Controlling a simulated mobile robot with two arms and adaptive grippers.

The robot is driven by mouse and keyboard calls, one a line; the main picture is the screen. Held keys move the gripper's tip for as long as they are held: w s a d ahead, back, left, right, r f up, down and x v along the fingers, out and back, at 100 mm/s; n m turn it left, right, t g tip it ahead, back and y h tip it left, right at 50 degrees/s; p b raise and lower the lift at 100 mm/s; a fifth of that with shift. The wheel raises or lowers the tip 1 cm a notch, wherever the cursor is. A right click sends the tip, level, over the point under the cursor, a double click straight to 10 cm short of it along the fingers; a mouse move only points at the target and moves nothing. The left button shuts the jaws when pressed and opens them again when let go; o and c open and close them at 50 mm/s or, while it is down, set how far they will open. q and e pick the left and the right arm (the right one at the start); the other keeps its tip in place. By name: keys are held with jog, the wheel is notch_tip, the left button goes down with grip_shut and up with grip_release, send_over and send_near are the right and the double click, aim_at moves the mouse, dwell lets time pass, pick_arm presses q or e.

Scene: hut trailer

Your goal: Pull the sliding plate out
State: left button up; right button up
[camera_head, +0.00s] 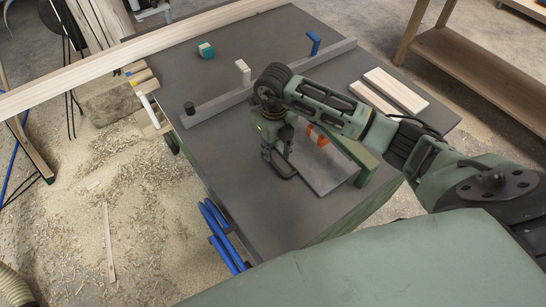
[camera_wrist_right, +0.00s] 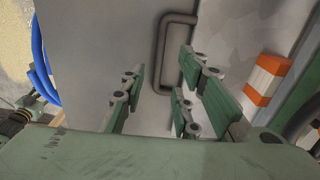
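The sliding plate is a light grey metal sheet (camera_head: 328,172) lying on the dark work table, partly hidden behind my right arm in the head view. My right gripper (camera_head: 276,156) is low over the table beside the plate. Its green finger pads are spread apart in the wrist view (camera_wrist_right: 165,85), with nothing clamped between them. Contact with the handle cannot be told. My left gripper is not in view.
An orange-and-white block (camera_wrist_right: 266,80) sits right of the handle. A grey fence bar (camera_head: 268,84) crosses the dark table (camera_head: 240,205). The table's front left is clear.

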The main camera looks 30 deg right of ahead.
aim_at(274, 163)
notch_tip(274, 163, down, 6)
jog(key=shift+r+p, duration=0.1)
jog(key=shift+p, duration=0.4)
jog(key=shift+c, duration=0.5)
grip_shut()
